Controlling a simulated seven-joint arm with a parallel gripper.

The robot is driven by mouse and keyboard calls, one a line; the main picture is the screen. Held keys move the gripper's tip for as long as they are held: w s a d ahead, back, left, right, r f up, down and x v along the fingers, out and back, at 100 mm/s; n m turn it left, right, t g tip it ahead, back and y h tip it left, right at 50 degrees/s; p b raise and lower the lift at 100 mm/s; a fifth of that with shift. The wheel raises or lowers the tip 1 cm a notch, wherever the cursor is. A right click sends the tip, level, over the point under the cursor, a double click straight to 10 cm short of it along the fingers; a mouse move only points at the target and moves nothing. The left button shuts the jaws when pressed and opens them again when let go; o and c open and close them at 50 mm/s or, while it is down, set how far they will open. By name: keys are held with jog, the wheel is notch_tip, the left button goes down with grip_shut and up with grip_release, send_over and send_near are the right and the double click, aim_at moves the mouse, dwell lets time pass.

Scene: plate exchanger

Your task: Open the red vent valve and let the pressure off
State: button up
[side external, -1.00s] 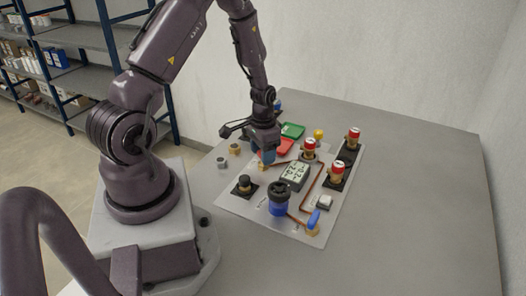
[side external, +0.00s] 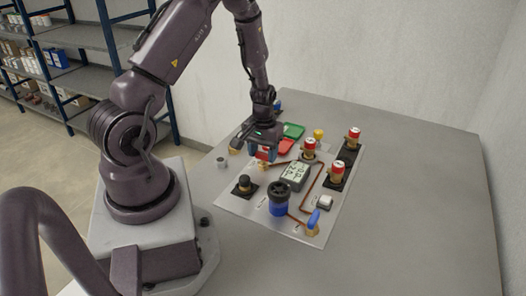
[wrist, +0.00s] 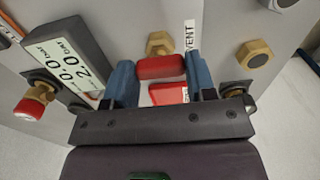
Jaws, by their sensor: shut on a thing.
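The red vent valve handle (wrist: 161,67) sits between my gripper's blue fingers in the wrist view, in front of a brass hex fitting (wrist: 159,43). A VENT label (wrist: 190,36) stands beside it. My gripper (wrist: 160,78) is shut on the handle, one finger at each end. In the side view my gripper (side external: 262,156) is low over the panel's far left part, with a bit of red showing between the fingers. The gauge display (wrist: 68,65) shows digits that look like 0.0 and 2.0; it also stands mid-panel in the side view (side external: 295,175).
A blue-bodied valve (side external: 279,203), a blue handle (side external: 313,219) and a black knob (side external: 244,184) stand on the panel's near side. Red-capped fittings (side external: 353,137) stand at right. The table's right side is clear.

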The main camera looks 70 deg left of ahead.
aim_at(263, 153)
dwell(0.3)
jog(key=o, duration=0.9)
jog(key=shift+o, duration=0.2)
jog(key=shift+r, duration=0.15)
notch_tip(263, 153, up, 13)
